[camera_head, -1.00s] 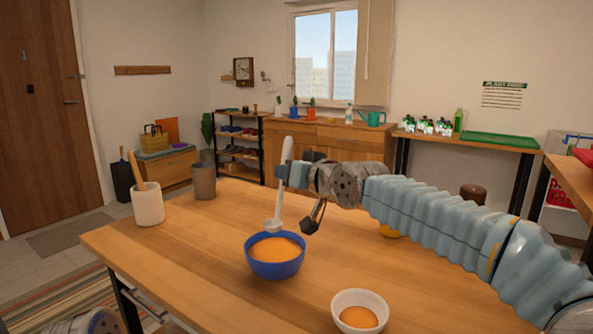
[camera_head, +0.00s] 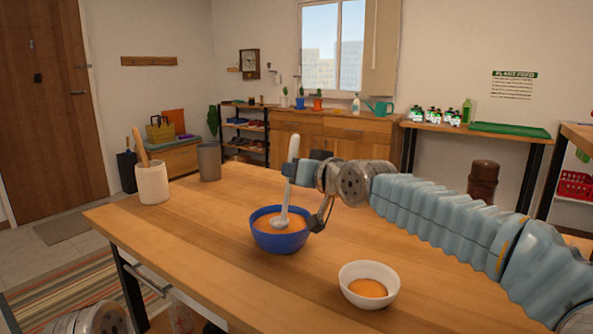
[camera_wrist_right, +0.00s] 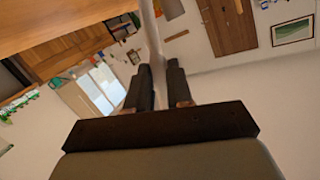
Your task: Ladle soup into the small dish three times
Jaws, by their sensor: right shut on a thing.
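A blue bowl (camera_head: 280,242) of orange soup stands on the wooden table. My right gripper (camera_head: 296,170) is shut on the handle of a grey-white ladle (camera_head: 292,152), which stands nearly upright. The ladle's head (camera_head: 279,222) is down in the blue bowl at the soup surface. In the right wrist view the gripper's dark fingers (camera_wrist_right: 158,88) close around the ladle handle (camera_wrist_right: 150,35); the ladle head is not clear there. The small white dish (camera_head: 369,286), with some orange soup in it, stands right of and nearer than the blue bowl. My left gripper is not in view.
A white cup (camera_head: 153,183) with a wooden utensil and a grey-brown cup (camera_head: 209,162) stand at the table's far left. A dark brown container (camera_head: 483,182) shows behind my right arm. The table's (camera_head: 215,275) front left is clear.

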